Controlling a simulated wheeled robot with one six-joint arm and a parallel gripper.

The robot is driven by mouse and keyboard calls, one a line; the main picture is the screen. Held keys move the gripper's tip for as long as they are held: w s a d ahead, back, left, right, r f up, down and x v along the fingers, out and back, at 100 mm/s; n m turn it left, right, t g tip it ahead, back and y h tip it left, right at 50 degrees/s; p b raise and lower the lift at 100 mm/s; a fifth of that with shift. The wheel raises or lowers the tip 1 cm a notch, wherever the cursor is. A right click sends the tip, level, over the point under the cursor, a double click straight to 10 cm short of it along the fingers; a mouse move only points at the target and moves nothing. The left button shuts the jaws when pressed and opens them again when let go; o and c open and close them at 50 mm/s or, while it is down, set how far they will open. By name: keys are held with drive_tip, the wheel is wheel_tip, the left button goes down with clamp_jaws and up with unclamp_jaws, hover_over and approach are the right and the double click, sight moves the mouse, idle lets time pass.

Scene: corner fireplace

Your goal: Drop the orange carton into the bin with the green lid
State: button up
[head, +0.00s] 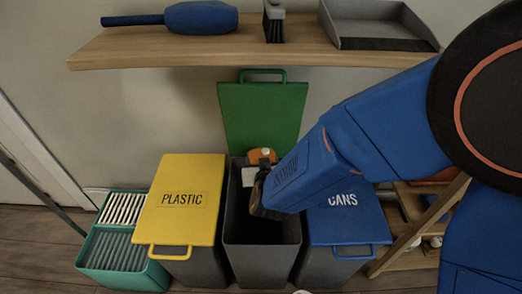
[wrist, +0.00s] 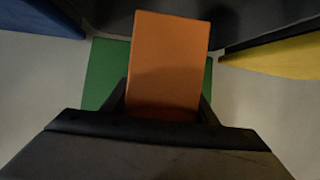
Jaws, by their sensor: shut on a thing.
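The orange carton (wrist: 168,62) is between the fingers of my gripper (wrist: 163,108) in the wrist view. In the head view the orange carton (head: 262,156) shows at the back of the middle bin's opening, partly hidden by my gripper (head: 256,184). My gripper is shut on it. The bin with the green lid (head: 262,262) is dark grey and stands in the middle. Its green lid (head: 262,115) is raised upright against the wall. The carton is over or just inside the bin's mouth; its exact height is unclear. My arm hides the bin's right side.
A bin with a yellow PLASTIC lid (head: 182,215) stands shut on the left, and one with a blue CANS lid (head: 345,228) stands shut on the right. A teal crate (head: 125,265) is at far left. A wooden shelf (head: 150,50) hangs above. A wooden rack (head: 425,225) stands at right.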

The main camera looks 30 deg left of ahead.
drive_tip(key=shift+f, duration=2.8)
drive_tip(key=o, duration=1.1)
